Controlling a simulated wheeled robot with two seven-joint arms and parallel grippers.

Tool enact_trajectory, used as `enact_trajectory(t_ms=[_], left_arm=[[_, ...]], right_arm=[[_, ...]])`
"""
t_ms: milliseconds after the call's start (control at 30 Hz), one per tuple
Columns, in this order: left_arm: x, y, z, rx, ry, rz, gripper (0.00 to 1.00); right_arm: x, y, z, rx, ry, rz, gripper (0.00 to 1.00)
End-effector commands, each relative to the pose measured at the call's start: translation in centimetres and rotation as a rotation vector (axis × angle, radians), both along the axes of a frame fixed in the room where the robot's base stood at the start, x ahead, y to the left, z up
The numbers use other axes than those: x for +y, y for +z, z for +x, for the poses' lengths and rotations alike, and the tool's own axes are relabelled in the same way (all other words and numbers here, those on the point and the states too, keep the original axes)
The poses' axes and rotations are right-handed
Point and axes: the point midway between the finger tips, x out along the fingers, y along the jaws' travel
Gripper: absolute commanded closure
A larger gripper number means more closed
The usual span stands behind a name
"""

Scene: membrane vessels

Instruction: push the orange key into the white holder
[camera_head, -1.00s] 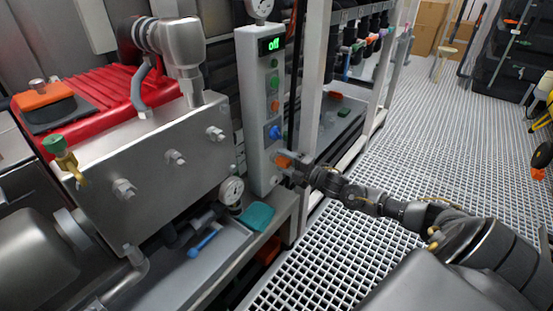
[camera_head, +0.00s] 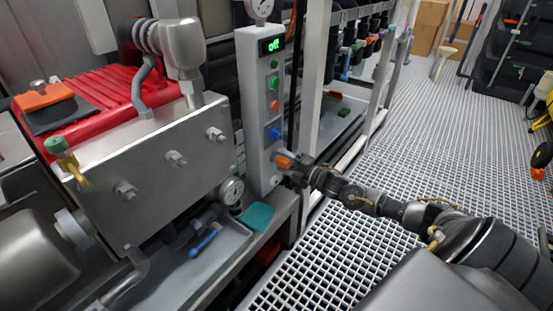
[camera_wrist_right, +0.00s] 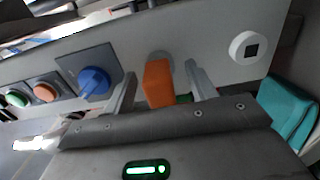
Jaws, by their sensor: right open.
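The orange key (camera_head: 284,161) stands out from the lower part of the pale control panel, below the blue knob. In the right wrist view the orange key (camera_wrist_right: 158,83) is in front of a grey round fitting on the panel. My right gripper (camera_head: 291,170) is at the key. In the wrist view its open fingers (camera_wrist_right: 160,88) are on either side of the key, with gaps showing. A white round holder (camera_wrist_right: 248,48) with a dark square opening is on the panel to the right of the key. My left gripper is not in view.
The blue knob (camera_wrist_right: 95,82) sits close beside one finger. The control panel (camera_head: 254,100) has several buttons and a lit display above. A teal object (camera_head: 257,216) lies below the panel, near a gauge (camera_head: 231,190). Grating floor (camera_head: 420,130) is open to the right.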

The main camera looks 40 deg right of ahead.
Motion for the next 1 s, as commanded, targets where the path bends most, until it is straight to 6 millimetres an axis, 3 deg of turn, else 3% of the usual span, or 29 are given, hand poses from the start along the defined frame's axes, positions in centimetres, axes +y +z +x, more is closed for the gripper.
enact_trajectory(t_ms=[367,800,1000], left_arm=[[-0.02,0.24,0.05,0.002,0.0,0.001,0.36],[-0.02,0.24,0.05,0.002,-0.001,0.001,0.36],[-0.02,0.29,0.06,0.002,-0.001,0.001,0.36]], right_arm=[[0.0,-0.02,0.0,0.0,0.0,0.0,0.44],[0.0,0.01,0.0,0.0,0.0,0.0,0.99],[-0.03,0.05,-0.05,0.0,0.0,0.0,1.0]])
